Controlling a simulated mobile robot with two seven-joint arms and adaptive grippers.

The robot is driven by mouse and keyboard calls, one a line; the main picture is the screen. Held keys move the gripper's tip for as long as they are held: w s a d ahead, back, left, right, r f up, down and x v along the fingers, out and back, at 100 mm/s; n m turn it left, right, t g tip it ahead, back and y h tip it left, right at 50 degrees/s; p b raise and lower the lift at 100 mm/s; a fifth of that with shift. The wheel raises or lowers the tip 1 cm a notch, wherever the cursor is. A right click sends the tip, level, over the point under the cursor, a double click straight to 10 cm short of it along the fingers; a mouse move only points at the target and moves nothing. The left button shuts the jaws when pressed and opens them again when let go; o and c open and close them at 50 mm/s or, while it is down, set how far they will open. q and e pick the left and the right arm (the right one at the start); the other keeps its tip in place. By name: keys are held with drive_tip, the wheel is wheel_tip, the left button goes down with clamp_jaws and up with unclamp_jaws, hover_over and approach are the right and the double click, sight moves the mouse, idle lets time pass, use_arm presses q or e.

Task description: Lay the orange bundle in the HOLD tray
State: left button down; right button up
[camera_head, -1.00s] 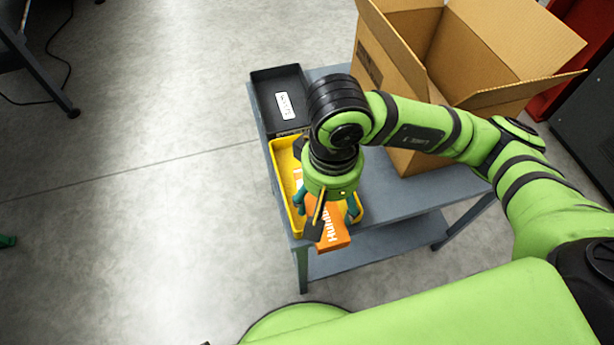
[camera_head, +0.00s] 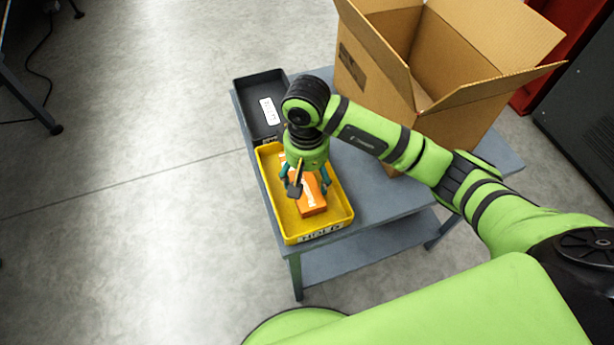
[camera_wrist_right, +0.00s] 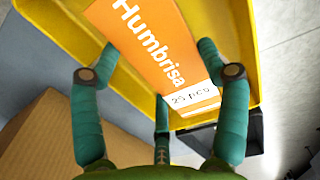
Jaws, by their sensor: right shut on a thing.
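The orange bundle (camera_head: 312,202) has white lettering and lies within the outline of the yellow HOLD tray (camera_head: 336,218), its label on the tray's front wall. Whether the bundle touches the tray floor I cannot tell. My right gripper (camera_head: 306,188) is over the tray with its fingers around the bundle, shut on it. In the right wrist view the bundle (camera_wrist_right: 150,45) shows "Humbrisa" and "25 pcs" between the teal fingers (camera_wrist_right: 160,95), with the yellow tray wall (camera_wrist_right: 240,50) beyond. My left gripper is not in view.
A black tray (camera_head: 246,104) with a white label stands behind the yellow tray. A large open cardboard box (camera_head: 385,80) stands on the grey-blue table (camera_head: 390,205) to the right. Bare table lies between the tray and the box.

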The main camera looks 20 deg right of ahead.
drive_tip(key=shift+f, duration=0.95)
drive_tip(key=o, duration=1.2)
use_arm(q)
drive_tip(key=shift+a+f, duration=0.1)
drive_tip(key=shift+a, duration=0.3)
